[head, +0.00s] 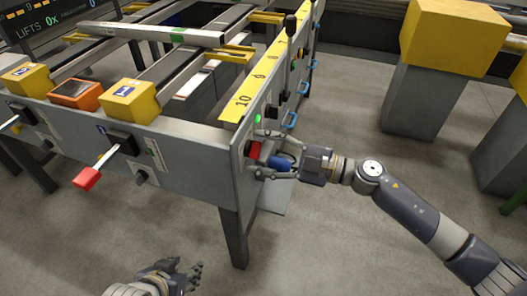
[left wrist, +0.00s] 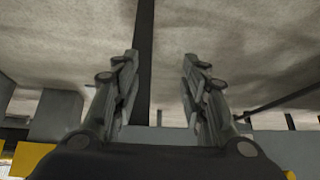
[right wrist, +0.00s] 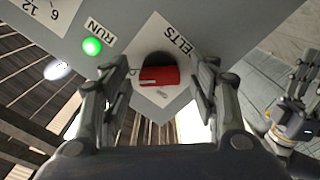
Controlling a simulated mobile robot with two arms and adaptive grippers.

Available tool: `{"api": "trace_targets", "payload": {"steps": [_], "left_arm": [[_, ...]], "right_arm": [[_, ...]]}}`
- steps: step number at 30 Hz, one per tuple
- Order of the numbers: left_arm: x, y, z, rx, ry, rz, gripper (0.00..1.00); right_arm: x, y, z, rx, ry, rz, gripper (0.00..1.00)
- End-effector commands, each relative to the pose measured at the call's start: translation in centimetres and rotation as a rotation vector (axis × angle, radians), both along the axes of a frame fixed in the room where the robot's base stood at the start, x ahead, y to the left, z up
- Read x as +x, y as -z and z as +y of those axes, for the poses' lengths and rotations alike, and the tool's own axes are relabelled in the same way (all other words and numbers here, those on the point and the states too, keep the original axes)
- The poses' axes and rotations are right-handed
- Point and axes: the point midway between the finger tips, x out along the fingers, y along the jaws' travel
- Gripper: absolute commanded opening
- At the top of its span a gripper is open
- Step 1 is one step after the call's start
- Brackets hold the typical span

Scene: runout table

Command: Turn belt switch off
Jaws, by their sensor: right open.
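The belt switch (right wrist: 158,77) is a red handle on a dark round base, on a white plate lettered "BELTS" in the right wrist view. In the head view the red handle (head: 254,150) is on the end panel of the runout table. My right gripper (head: 262,154) is open at this panel, its fingers on either side of the handle. In the right wrist view the fingers (right wrist: 160,75) are apart, with the handle between them and slightly beyond. I cannot tell whether they touch it. My left gripper (head: 192,272) is open and empty, low over the floor.
A green RUN lamp (right wrist: 92,46) glows beside the switch plate. Blue handles (head: 291,119) and a black-knobbed lever (head: 290,30) are further along the panel. A red-ended lever (head: 88,178) sticks out of the table front. Yellow-topped grey posts (head: 425,105) stand at the right.

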Motion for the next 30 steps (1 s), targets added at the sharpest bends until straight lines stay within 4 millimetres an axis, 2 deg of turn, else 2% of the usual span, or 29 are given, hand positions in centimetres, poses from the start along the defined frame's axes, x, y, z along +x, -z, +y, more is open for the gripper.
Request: {"api": "trace_targets", "payload": {"steps": [6,8,12,25,30], "left_arm": [[0.0,0.0,0.0,0.000,0.000,-0.002,0.40],[0.0,0.0,0.0,0.000,0.000,-0.002,0.40],[0.0,0.0,0.0,0.000,0.000,-0.002,0.40],[-0.4,0.0,0.1,0.004,-0.001,0.020,0.40],[-2.2,0.8,0.8,0.021,-0.011,0.101,0.40]], "right_arm": [[0.0,0.0,0.0,-0.001,0.001,0.000,0.55],[0.0,0.0,0.0,-0.001,0.001,0.000,0.44],[0.0,0.0,0.0,-0.001,0.001,0.000,0.12],[0.0,0.0,0.0,-0.015,0.000,-0.047,0.11],[0.0,-0.1,0.0,-0.045,0.001,-0.138,0.11]]}}
